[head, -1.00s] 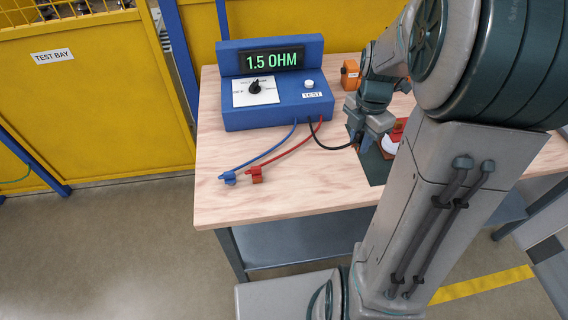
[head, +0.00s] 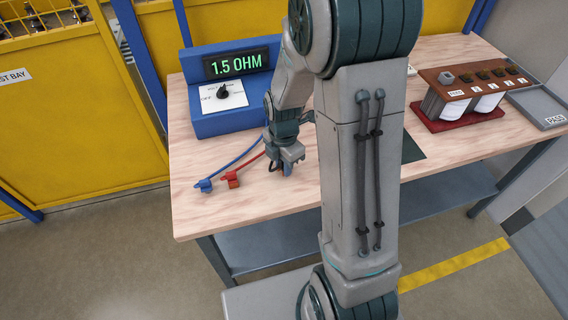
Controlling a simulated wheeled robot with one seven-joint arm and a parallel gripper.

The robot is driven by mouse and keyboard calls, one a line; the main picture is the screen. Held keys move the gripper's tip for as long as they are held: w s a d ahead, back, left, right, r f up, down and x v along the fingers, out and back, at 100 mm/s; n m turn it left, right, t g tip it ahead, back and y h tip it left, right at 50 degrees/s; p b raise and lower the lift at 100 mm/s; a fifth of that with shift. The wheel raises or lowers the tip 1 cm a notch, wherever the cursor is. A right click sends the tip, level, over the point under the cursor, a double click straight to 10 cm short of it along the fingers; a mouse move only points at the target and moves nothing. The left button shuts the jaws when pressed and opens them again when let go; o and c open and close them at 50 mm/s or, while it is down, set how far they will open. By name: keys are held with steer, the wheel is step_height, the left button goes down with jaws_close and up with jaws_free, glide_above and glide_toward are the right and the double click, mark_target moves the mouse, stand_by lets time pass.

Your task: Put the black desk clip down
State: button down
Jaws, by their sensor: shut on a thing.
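My gripper (head: 286,166) is low over the front part of the wooden bench, right of the red clip. It is shut on the black desk clip, which is mostly hidden by the fingers; only a dark bit shows at their left side. I cannot tell whether the clip touches the bench top. The red clip (head: 232,179) and the blue clip (head: 204,185) lie side by side on the bench, on leads from the blue tester (head: 198,119). The tester display reads 1.5 OHM.
The wooden bench (head: 245,215) is bare in front of the clips. A dark green mat (head: 412,150) shows partly behind my arm. At right stand a brown rack (head: 440,78) with white parts on a red base and a grey tray (head: 540,108). Yellow panels (head: 75,110) stand behind.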

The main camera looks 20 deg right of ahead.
steer(key=shift+f, duration=0.2)
steer(key=shift+f, duration=0.2)
steer(key=c, duration=1.2)
jaws_free()
steer(key=shift+c, duration=0.2)
steer(key=shift+r, duration=0.1)
